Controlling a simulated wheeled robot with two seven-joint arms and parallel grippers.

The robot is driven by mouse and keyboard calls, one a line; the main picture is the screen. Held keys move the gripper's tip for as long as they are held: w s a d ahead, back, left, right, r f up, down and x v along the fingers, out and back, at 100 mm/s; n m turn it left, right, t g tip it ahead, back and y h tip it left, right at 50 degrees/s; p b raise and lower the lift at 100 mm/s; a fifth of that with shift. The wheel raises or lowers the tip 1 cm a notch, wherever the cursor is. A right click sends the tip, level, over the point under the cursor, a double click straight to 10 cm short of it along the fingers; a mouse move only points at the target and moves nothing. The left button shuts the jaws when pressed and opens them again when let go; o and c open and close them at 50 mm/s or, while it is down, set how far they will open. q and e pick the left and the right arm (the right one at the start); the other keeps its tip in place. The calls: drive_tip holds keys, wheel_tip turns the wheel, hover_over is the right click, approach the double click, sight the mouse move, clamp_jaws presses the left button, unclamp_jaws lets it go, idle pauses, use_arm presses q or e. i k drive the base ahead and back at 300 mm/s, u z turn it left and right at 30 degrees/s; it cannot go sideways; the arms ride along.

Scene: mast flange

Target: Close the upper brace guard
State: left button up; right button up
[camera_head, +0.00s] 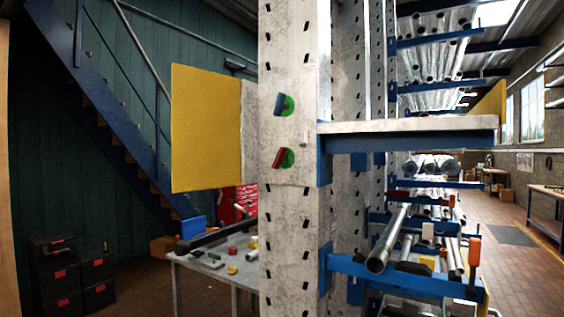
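A yellow panel (207,128), which looks like the brace guard, stands out to the left of the grey perforated mast (290,60). A pale strip (249,132) joins its right edge to the mast, and the panel is swung out from it. Neither of my grippers shows in the head view.
A blue brace with a pale top (410,126) sticks out right from the mast. Blue rack arms below carry metal tubes (386,240). A table (190,272) with small parts stands behind at lower left. A second yellow panel (488,114) shows at far right.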

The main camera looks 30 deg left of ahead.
sight(206, 107)
drive_tip(key=u, duration=2.45)
drive_tip(key=i, duration=2.75)
drive_tip(key=z, duration=3.45)
drive_tip(key=k, duration=0.5)
drive_tip(key=z, duration=0.2)
